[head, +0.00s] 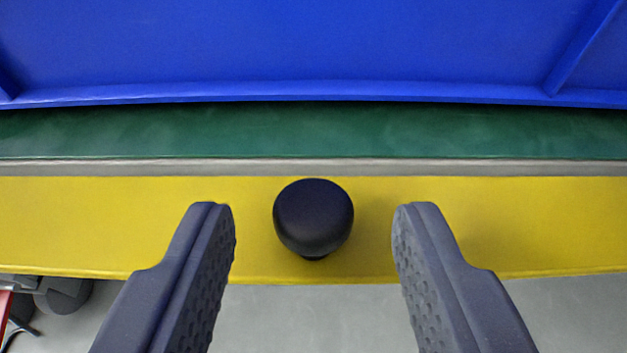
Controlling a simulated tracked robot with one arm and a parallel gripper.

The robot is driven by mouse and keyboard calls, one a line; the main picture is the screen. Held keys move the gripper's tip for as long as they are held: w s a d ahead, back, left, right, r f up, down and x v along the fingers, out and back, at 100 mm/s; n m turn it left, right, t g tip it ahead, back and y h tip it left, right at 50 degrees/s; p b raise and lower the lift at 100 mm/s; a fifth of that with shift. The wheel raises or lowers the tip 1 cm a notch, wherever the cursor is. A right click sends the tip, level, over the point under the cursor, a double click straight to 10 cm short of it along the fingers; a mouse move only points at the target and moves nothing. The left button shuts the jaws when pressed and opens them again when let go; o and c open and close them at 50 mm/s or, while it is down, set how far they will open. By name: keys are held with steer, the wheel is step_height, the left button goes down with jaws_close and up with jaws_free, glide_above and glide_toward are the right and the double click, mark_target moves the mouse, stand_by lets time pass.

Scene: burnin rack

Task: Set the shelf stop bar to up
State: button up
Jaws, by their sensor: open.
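The shelf stop bar (110,215) is a long yellow bar running across the whole width of the head view. A round black knob (313,215) sticks out from the middle of it. My gripper (314,215) is open, with one dark finger to the left of the knob and one to the right. Gaps of yellow show on both sides, so neither finger appears to touch the knob. The fingertips overlap the bar in the picture; how far in front of it they are, I cannot tell.
A green shelf surface (300,130) with a grey edge lies behind the bar. A blue ribbed bin or panel (300,45) fills the top. Grey floor (310,320) shows below the bar. A dark object with a red part (60,295) is at lower left.

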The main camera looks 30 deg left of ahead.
mark_target(315, 219)
steer(key=shift+w+a+f, duration=0.1)
steer(key=shift+w+a, duration=0.1)
steer(key=shift+w, duration=0.2)
jaws_close()
steer(key=shift+h, duration=0.3)
stand_by(0.4)
steer(key=c, duration=0.9)
jaws_free()
steer(key=shift+w+a+r+g+h+p, duration=0.2)
steer(key=shift+w+r+g+h+p, duration=0.2)
steer(key=shift+r+g+p, duration=0.35)
steer(key=shift+w+a+r+g+h+p, duration=0.25)
steer(key=shift+w+g+h+p, duration=0.25)
steer(key=shift+g, duration=0.35)
steer(key=shift+w+a+r+g+h+p, duration=0.2)
steer(key=shift+g+p, duration=0.1)
steer(key=shift+g, duration=0.15)
steer(key=shift+w+a+r+g+h+p, duration=0.15)
steer(key=shift+w+g+h+p, duration=0.1)
steer(key=shift+g, duration=0.2)
jaws_close()
steer(key=o, duration=0.9)
jaws_free()
steer(key=shift+s+f, duration=0.15)
steer(key=shift+s+d, duration=0.1)
